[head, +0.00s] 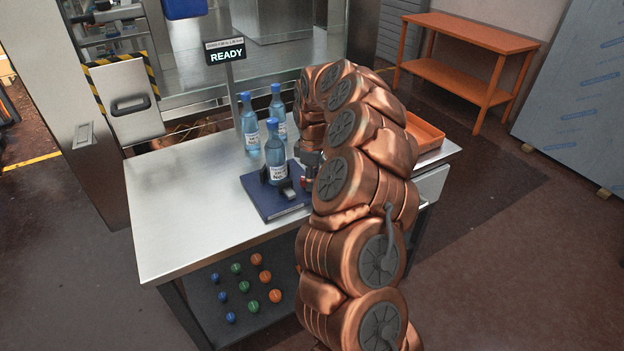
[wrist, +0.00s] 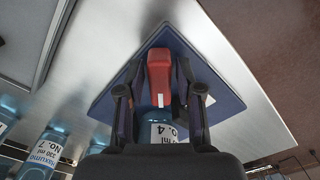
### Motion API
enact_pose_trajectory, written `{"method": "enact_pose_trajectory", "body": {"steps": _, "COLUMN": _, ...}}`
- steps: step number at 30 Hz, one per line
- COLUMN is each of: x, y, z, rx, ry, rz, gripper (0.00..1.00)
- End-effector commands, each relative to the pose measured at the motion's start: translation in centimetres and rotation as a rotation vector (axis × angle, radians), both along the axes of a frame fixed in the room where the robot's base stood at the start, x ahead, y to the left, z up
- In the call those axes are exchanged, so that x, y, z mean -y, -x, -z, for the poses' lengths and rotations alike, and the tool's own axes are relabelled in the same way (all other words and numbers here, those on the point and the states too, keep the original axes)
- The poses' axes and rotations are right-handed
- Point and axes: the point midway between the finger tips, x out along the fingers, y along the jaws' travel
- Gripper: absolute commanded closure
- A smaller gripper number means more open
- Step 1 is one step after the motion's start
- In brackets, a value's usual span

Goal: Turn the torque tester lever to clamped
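The torque tester (head: 275,207) is a dark blue plate on the steel table, with a bottle (head: 276,160) standing upright in it. In the wrist view the plate (wrist: 222,100) lies below my gripper, and its red lever (wrist: 159,68) points up the picture. My gripper (wrist: 160,82) has one finger on each side of the lever, with visible gaps, so it looks open around it and not shut on it. In the head view my gripper (head: 308,178) is at the tester's right side, partly behind my arm. The lever is mostly hidden there.
Two more blue bottles (head: 249,125) (head: 277,108) stand behind the tester. An orange tray (head: 428,130) lies at the table's right end. A display (head: 226,56) reads READY. The left part of the steel table (head: 180,205) is clear. Coloured knobs (head: 240,285) sit below the table's front edge.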

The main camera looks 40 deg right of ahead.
Motion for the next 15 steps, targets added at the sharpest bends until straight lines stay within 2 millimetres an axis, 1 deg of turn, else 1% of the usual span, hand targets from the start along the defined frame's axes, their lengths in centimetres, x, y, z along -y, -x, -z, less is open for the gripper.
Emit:
{"method": "enact_pose_trajectory", "body": {"steps": 1, "x": -0.01, "y": 0.01, "z": 0.0, "rx": 0.0, "ry": 0.0, "rz": 0.0, "gripper": 0.73}}
{"method": "enact_pose_trajectory", "body": {"steps": 9, "x": -0.01, "y": 0.01, "z": -0.01, "rx": 0.0, "ry": 0.0, "rz": 0.0, "gripper": 1.0}}
{"method": "enact_pose_trajectory", "body": {"steps": 15, "x": -0.02, "y": 0.01, "z": 0.01, "rx": -0.001, "ry": -0.001, "rz": 0.001, "gripper": 1.0}}
